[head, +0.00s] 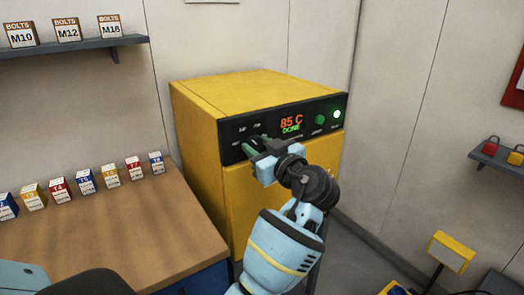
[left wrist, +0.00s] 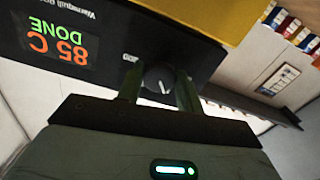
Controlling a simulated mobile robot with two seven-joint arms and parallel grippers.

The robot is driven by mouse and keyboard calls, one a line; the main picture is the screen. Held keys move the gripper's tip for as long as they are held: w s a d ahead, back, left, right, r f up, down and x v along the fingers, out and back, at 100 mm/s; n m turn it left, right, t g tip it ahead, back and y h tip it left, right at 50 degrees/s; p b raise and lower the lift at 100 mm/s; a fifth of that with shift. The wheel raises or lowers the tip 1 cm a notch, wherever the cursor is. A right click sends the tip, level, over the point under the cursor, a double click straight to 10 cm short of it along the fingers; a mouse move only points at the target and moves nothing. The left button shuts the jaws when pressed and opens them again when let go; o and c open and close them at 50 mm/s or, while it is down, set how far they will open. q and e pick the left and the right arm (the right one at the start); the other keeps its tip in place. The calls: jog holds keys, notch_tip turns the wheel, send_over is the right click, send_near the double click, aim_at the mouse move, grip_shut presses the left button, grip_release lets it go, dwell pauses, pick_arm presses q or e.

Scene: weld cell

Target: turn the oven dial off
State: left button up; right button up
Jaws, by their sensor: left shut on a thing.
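The yellow oven (head: 205,130) stands against the back wall with a black control panel (head: 228,130) along its upper front. Its display (head: 291,122) reads 85 C DONE, and it shows upside down in the left wrist view (left wrist: 58,45). The dark oven dial (left wrist: 158,78), with a white pointer line, is on the panel; in the head view my gripper mostly hides it. My left gripper (head: 255,145) is at the panel, left of the display. Its green fingers (left wrist: 158,90) are shut on the dial, one on each side. My right gripper is not in view.
A wooden bench (head: 120,220) with several small labelled boxes stands left of the oven. A shelf (head: 75,50) with bolt boxes hangs above it. A shelf with padlocks (head: 495,160) is on the right wall. A yellow-framed stand (head: 451,252) is at lower right.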

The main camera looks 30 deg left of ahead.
pick_arm(q)
jog(key=n+b, duration=0.1)
jog(key=b, duration=0.1)
jog(key=n+b, duration=0.4)
jog(key=shift+f, duration=0.3)
jog(key=shift+n+b, duration=0.6)
jog(key=shift+b, duration=0.05)
jog(key=shift+r+n+b, duration=0.1)
jog(key=shift+n+b, duration=0.7)
jog(key=shift+b, duration=0.1)
jog(key=shift+r+n+b, duration=0.1)
jog(key=shift+n+b, duration=0.5)
jog(key=shift+b, duration=0.05)
jog(key=shift+r+n+b, duration=0.15)
jog(key=shift+n+b, duration=0.5)
jog(key=shift+n, duration=0.05)
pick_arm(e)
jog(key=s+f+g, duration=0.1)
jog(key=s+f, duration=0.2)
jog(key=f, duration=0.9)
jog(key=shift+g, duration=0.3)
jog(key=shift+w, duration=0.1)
pick_arm(q)
jog(key=o, duration=1)
